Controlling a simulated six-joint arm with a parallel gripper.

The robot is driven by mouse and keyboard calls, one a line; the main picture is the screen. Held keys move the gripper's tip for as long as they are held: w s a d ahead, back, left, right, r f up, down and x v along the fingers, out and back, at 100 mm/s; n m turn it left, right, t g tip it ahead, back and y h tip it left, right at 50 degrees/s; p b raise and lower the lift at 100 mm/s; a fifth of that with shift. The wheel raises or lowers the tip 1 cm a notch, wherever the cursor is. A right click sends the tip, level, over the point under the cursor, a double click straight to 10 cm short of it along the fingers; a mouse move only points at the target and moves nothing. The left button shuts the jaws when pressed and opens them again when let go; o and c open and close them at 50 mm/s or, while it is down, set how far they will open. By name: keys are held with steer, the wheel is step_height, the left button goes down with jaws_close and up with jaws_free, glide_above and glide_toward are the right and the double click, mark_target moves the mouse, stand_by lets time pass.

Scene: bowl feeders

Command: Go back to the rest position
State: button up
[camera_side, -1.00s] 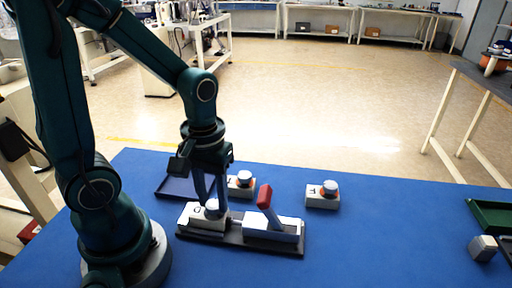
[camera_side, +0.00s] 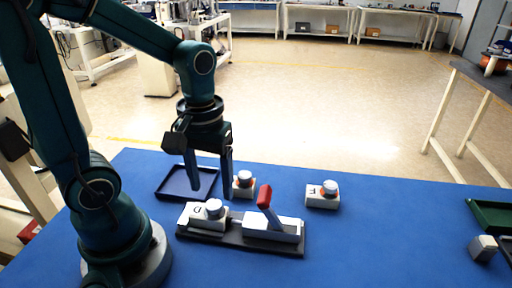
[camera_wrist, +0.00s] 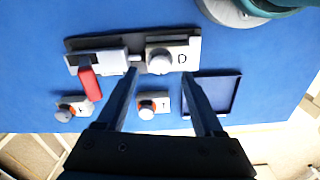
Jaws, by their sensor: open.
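My gripper (camera_side: 212,190) is open and empty, its two fingers apart above the back of the fixture. In the wrist view my gripper (camera_wrist: 160,95) shows nothing between the fingers in contact. A white block with a grey knob, marked D (camera_side: 195,214), sits at the left end of the dark fixture base (camera_side: 223,239). The fixture has a white clamp body (camera_side: 272,232) and a red handle (camera_side: 264,196) standing tilted up. The marked block also shows in the wrist view (camera_wrist: 185,55).
A dark blue tray (camera_side: 163,191) lies empty behind the fixture. Two white blocks with grey knobs and orange rings stand on the blue table, one behind the fixture (camera_side: 243,191) and one to the right (camera_side: 322,203). A green tray (camera_side: 490,222) and a grey block (camera_side: 483,248) are far right.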

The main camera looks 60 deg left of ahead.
steer(key=shift+r, duration=0.7)
steer(key=shift+d+r, duration=0.15)
steer(key=shift+r, duration=0.05)
steer(key=d+r+m+t, duration=0.1)
steer(key=m+t, duration=0.1)
steer(key=s+d+r+m+t, duration=0.1)
steer(key=r+m, duration=0.1)
steer(key=d+r+m+t, duration=0.1)
steer(key=m+t, duration=0.1)
steer(key=m, duration=0.1)
steer(key=shift+s+r+t, duration=0.25)
steer(key=shift+r+t, duration=0.05)
